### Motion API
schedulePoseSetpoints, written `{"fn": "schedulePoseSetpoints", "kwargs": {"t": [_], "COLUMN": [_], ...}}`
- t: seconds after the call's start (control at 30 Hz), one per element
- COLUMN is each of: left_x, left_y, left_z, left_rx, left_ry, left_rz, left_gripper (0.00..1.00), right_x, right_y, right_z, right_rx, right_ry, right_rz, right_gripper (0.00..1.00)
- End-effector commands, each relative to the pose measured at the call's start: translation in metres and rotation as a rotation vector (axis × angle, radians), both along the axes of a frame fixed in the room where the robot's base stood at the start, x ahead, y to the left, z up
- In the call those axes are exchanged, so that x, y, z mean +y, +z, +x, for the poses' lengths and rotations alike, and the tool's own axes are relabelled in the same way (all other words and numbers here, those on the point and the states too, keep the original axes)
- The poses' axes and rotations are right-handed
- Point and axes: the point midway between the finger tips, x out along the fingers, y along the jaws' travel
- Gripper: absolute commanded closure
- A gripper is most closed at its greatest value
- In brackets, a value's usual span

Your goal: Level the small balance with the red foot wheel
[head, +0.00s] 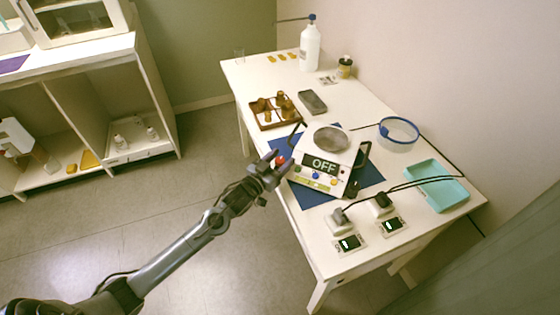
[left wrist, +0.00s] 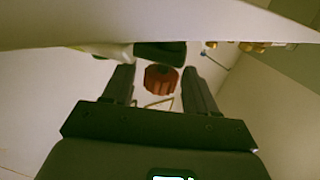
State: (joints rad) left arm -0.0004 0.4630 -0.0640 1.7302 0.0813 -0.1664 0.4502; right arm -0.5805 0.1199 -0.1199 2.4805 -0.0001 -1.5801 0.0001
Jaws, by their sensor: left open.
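The small white balance (head: 340,158) stands on a blue mat (head: 367,174) on the table, and its display (head: 321,165) reads OFF. Its round grey pan (head: 332,139) is empty. The red foot wheel (head: 280,160) shows at the balance's left corner. My left gripper (head: 273,164) is at that corner, its fingers close around the wheel. In the left wrist view the ribbed red wheel (left wrist: 161,78) lies between the two open fingers (left wrist: 160,88), with gaps on both sides. My right gripper is not in view.
A brown tray of weights (head: 277,113) and a grey dish (head: 312,102) lie behind the balance. A teal tray (head: 436,186), a blue-rimmed bowl (head: 398,132) and plugs with black cables (head: 342,220) are to the right. A white bottle (head: 309,48) stands at the back.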

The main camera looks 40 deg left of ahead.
Motion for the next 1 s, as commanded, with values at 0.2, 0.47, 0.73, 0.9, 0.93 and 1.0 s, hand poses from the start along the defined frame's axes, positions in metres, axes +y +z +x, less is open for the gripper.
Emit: {"fn": "schedulePoseSetpoints", "kwargs": {"t": [0.2,0.47,0.73,0.9,0.93,1.0], "left_x": [0.000,0.000,0.000,0.000,0.001,0.001], "left_y": [0.000,0.000,0.001,0.002,0.002,0.002], "left_z": [0.001,0.001,0.000,0.000,0.000,0.000], "left_rx": [0.000,0.000,0.001,0.001,0.002,0.002], "left_ry": [0.000,-0.001,-0.006,-0.044,-0.055,-0.088], "left_rz": [0.000,0.000,0.001,0.003,0.003,0.004], "left_gripper": [0.43,0.75,0.93,0.93,0.93,0.93], "right_x": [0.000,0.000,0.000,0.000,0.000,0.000], "right_y": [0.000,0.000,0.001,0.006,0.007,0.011], "right_z": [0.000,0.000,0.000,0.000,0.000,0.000], "right_rx": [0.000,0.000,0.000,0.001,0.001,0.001], "right_ry": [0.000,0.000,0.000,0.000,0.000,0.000], "right_rz": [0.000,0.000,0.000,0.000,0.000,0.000], "right_gripper": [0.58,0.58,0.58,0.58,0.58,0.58]}}
